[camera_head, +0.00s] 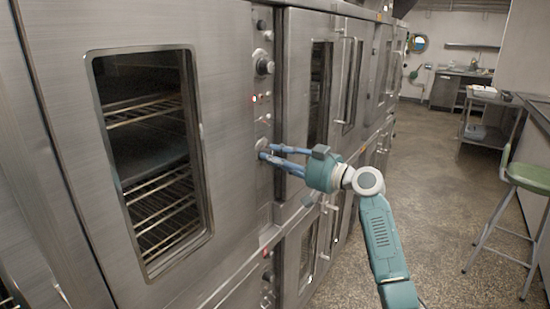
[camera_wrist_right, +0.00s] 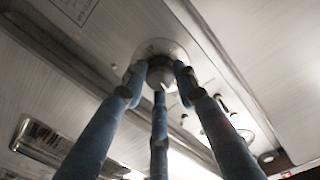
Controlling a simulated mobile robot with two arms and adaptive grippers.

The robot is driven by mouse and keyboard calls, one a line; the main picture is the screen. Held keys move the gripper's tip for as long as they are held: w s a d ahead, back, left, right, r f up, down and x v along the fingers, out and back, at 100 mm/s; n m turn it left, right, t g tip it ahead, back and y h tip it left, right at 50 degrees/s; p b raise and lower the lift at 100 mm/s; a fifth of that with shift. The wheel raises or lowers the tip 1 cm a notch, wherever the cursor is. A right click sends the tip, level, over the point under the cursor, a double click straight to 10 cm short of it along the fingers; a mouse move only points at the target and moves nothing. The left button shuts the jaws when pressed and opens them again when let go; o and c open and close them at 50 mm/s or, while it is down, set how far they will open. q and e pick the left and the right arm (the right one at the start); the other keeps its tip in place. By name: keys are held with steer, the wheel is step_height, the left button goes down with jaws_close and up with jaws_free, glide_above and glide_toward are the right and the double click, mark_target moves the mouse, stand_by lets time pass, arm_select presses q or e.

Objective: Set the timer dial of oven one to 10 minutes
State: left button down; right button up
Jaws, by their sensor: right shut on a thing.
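The oven (camera_head: 235,60) has a steel front with a large window at the left and a narrow control panel at its right edge. My right gripper (camera_head: 264,150) reaches that panel from the right, with its blue fingers at a round dial (camera_head: 261,144). In the right wrist view, the fingers of my right gripper (camera_wrist_right: 158,85) close around the dial's knob (camera_wrist_right: 155,76), which sits on a round plate (camera_wrist_right: 160,48). The fingers hide most of the knob, and its marks cannot be read. My left gripper is out of view.
Another knob (camera_head: 264,67) and small switches (camera_head: 262,98) sit higher on the panel. More ovens (camera_head: 325,70) with door handles continue along the wall to the right. A green stool (camera_head: 525,178) and a steel table (camera_head: 485,125) stand at the right. The floor between is clear.

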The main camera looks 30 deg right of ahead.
steer(key=m+p, duration=0.2)
steer(key=m, duration=0.6)
steer(key=shift+g+p, duration=0.3)
steer(key=shift+p, duration=0.05)
steer(key=shift+m, duration=0.3)
steer(key=shift+f, duration=0.1)
steer(key=o, duration=1.2)
steer(key=shift+c, duration=0.2)
steer(key=v, duration=1.2)
steer(key=shift+f, duration=0.1)
